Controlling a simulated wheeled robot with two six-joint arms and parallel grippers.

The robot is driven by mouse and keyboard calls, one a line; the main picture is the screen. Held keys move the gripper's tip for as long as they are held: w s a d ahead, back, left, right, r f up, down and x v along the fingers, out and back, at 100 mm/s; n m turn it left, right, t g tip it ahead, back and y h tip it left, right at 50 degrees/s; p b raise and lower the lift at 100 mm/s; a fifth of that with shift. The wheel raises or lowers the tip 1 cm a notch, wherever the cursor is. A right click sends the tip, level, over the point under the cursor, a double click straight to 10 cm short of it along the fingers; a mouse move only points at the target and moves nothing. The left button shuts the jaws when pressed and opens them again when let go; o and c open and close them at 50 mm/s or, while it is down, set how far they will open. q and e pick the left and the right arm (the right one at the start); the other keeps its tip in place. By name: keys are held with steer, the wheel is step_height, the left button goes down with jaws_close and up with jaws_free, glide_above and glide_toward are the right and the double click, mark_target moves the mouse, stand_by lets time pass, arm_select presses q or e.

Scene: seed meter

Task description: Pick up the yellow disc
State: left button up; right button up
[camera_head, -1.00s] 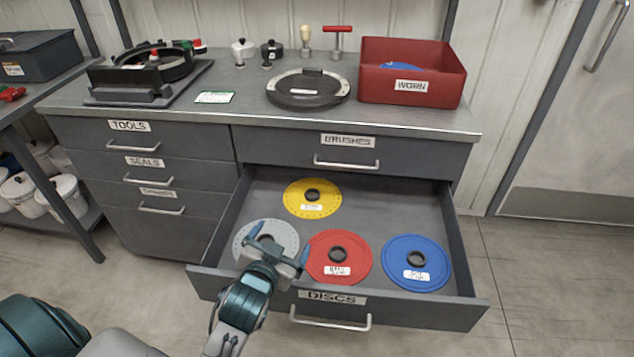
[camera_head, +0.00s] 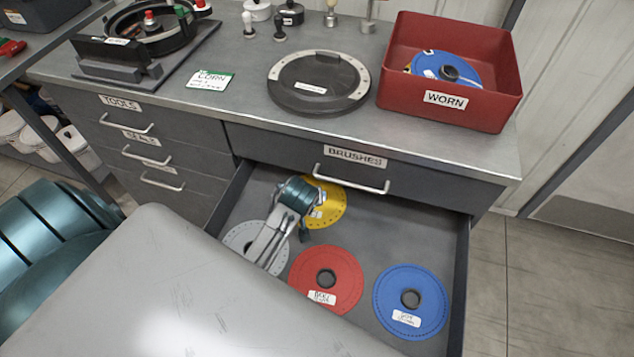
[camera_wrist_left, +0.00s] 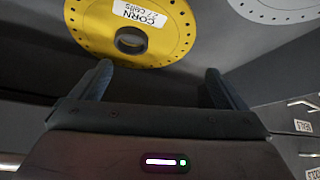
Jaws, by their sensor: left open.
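The yellow disc (camera_head: 329,208) lies flat at the back of the open drawer, partly covered by my left wrist. It has a dark round hub and a white label. In the left wrist view the yellow disc (camera_wrist_left: 92,32) is just ahead of the fingertips, and its label reads CORN. My left gripper (camera_wrist_left: 159,70) is open with nothing between its fingers, and the disc's hub is roughly centred ahead of them, a little to the left. My right gripper is not in view.
The drawer also holds a grey disc (camera_head: 243,239), a red disc (camera_head: 325,279) and a blue disc (camera_head: 411,301). The grey disc lies partly under my arm. The cabinet top and BRUSHES drawer (camera_head: 400,178) overhang the back. A red WORN bin (camera_head: 446,103) stands on top.

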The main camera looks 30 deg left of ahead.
arm_select(q)
steer(key=x, duration=0.3)
steer(key=shift+w+a+f, duration=0.1)
steer(key=shift+a+f, duration=0.15)
steer(key=shift+f, duration=0.05)
steer(key=x, duration=0.3)
steer(key=shift+a+f, duration=0.2)
steer(key=shift+a, duration=0.15)
steer(key=shift+w+a+f, duration=0.15)
steer(key=shift+f, duration=0.35)
steer(key=c, duration=0.9)
steer(key=shift+c, duration=0.7)
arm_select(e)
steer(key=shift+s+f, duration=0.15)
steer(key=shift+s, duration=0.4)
arm_select(q)
steer(key=shift+r, duration=0.1)
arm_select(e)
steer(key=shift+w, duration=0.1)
